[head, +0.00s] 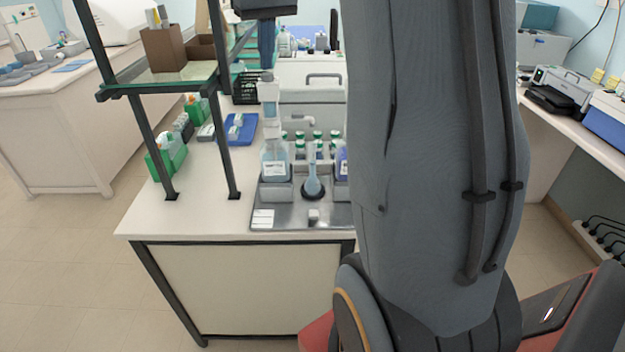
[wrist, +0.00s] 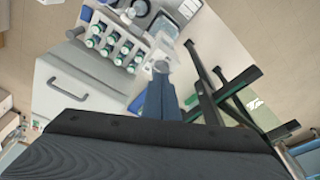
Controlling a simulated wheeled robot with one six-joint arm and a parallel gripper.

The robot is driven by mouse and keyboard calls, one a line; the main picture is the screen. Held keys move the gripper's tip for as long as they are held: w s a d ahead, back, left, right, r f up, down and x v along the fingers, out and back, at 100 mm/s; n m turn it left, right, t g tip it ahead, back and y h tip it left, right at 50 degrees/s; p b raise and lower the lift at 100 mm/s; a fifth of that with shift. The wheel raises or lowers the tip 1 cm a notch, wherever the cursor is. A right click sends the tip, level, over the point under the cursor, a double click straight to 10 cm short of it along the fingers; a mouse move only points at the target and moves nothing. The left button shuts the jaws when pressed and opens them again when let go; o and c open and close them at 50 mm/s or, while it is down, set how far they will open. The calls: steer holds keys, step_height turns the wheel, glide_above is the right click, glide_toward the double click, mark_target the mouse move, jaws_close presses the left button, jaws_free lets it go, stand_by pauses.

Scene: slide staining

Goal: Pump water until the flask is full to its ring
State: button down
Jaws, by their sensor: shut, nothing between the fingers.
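The flask (head: 312,183) stands upright on a dark round base on the steel tray (head: 280,216). It looks pale blue; its ring and water level are too small to read. Left of it stands the pump bottle (head: 275,164), with bluish liquid, a white label and a tall pale pump head (head: 268,92). A white spout (head: 300,121) reaches right toward the flask's mouth. My gripper (head: 267,66) points down, shut and empty, directly above the pump head; I cannot tell whether they touch.
A purple-blue bottle (head: 342,163) stands right of the flask, partly hidden by my arm. Several green-capped bottles (head: 317,136) stand behind. A shelf frame (head: 223,140) rises close on the left, with a glass shelf (head: 165,83) holding brown boxes. A blue tray (head: 238,132) lies behind.

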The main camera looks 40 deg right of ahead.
stand_by(0.3)
steer(key=shift+r+p, duration=0.5)
steer(key=shift+r, duration=2.05)
steer(key=s+a+f, duration=0.9)
steer(key=s+f, duration=0.3)
steer(key=f, duration=0.1)
steer(key=s+a+f, duration=0.8)
steer(key=s+f, duration=0.3)
steer(key=f, duration=0.1)
step_height(320, 180, down, 12)
steer(key=b, duration=1.1)
steer(key=shift+w+a+f+n+g, duration=0.2)
steer(key=shift+w+n+g, duration=0.1)
steer(key=shift+n+g, duration=0.1)
steer(key=c, duration=2.5)
jaws_free()
